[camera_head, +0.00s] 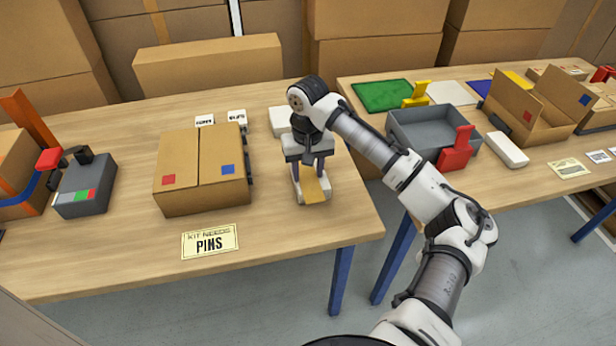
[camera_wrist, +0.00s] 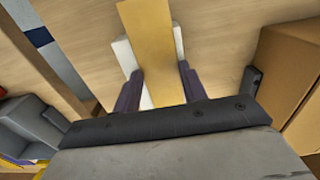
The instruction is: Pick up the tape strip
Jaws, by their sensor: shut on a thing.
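The tape strip (camera_head: 317,187) is a flat tan-yellow piece at the right end of the left table. In the wrist view the tape strip (camera_wrist: 151,42) runs up between my two dark purple fingers. My gripper (camera_head: 309,172) points down and is shut on the strip; it also shows in the wrist view (camera_wrist: 160,88). A white block (camera_head: 298,190) lies under or beside the strip, and its edges show on both sides in the wrist view (camera_wrist: 124,55). Whether the strip touches this block is unclear.
A closed cardboard box (camera_head: 200,195) stands left of my gripper, with a PINS card (camera_head: 210,243) in front. A grey device (camera_head: 84,190) is further left. A gap separates this table from the right table, which holds a grey tray (camera_head: 425,148) and an open box (camera_head: 515,115).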

